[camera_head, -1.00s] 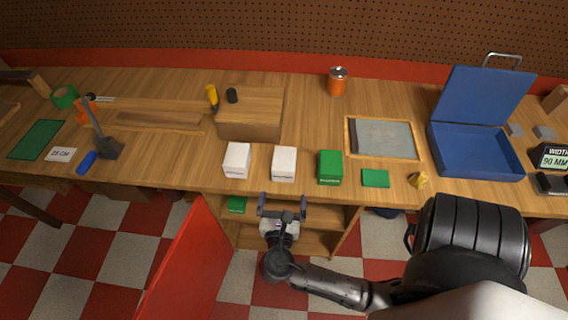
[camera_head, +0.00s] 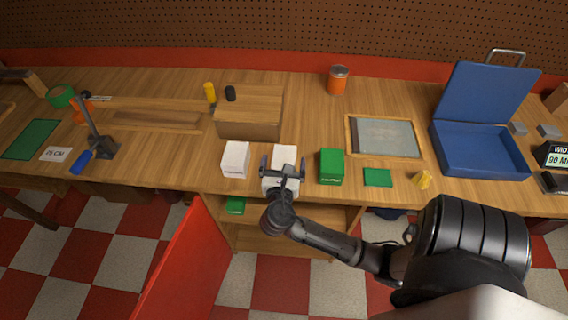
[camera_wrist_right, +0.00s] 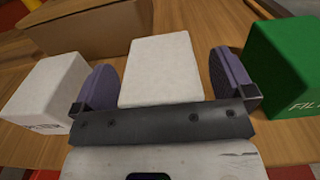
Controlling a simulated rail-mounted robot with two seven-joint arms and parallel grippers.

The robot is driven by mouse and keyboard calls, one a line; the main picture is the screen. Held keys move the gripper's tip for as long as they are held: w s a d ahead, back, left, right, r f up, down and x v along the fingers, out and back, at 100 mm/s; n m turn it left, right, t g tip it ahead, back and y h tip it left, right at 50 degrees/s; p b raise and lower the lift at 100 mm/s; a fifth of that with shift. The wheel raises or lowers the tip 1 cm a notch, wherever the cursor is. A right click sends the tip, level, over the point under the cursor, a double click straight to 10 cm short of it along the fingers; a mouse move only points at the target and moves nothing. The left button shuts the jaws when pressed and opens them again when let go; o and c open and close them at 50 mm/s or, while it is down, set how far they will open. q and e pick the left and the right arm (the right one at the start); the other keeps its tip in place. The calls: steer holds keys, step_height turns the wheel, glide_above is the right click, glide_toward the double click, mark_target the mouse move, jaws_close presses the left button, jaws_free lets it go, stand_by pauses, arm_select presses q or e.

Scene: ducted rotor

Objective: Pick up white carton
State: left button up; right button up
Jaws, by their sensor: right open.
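Two white cartons stand near the front edge of the workbench. The right-hand white carton (camera_head: 284,153) is partly hidden behind my right gripper (camera_head: 282,168) in the head view. In the right wrist view this white carton (camera_wrist_right: 158,68) sits between the two open fingers of the right gripper (camera_wrist_right: 165,85), with a visible gap on the finger sides. The left-hand white carton (camera_head: 235,159) stands to the left, and it also shows outside the left finger in the wrist view (camera_wrist_right: 48,95). My left gripper is not in view.
A green carton (camera_head: 331,166) stands close to the right, just outside the right finger in the wrist view (camera_wrist_right: 285,75). A wooden box (camera_head: 249,128) is behind.

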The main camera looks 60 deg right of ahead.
steer(key=shift+d, duration=0.25)
steer(key=c, duration=1)
steer(key=shift+c, duration=0.5)
steer(key=shift+r, duration=0.15)
